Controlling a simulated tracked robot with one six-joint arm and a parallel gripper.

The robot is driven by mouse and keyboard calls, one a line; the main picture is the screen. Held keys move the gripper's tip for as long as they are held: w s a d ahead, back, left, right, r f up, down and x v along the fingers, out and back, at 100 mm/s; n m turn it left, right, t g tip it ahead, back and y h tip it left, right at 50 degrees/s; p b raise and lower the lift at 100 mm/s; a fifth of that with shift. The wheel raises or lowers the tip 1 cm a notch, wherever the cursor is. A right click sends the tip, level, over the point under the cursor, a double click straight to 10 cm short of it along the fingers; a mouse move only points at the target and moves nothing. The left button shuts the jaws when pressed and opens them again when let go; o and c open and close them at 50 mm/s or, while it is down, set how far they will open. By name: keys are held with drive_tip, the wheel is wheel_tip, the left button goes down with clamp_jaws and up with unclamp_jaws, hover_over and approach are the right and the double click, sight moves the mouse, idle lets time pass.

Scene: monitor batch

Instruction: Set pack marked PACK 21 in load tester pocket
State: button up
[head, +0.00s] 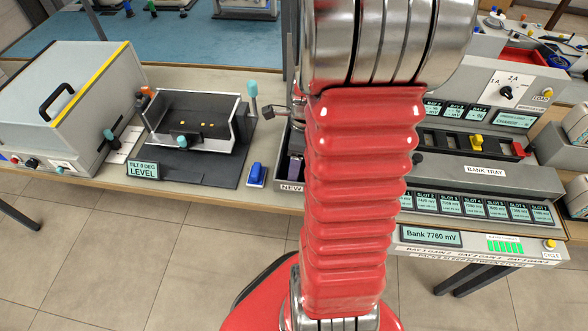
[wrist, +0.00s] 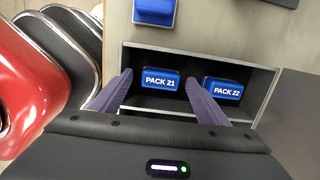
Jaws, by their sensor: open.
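PACK 21 (wrist: 160,80), a blue pack with a white label, lies in a shallow grey tray (wrist: 270,85) in the wrist view. My gripper (wrist: 157,76) is open, its two purple fingers pointing at the tray, one on each side of PACK 21. I cannot tell how far above the pack they are. In the head view my arm hides most of the gripper; a purple finger (head: 295,167) shows at the tray marked NEW (head: 290,188). A machine with a dial marked 1A and 2A and a LOAD label (head: 515,88) stands at the right; its pocket is not clearly visible.
PACK 22 (wrist: 222,92) lies close beside the right finger. Another blue block (head: 256,174) lies outside the tray, near the tilt fixture (head: 190,150). A grey box with a yellow edge (head: 70,95) stands at left. The BANK TRAY (head: 485,170) is at right.

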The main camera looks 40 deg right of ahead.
drive_tip(key=shift+c, duration=0.2)
idle(0.3)
drive_tip(key=c, duration=1.3)
drive_tip(key=shift+o, duration=0.2)
wheel_tip(320, 180, up, 10)
idle(0.4)
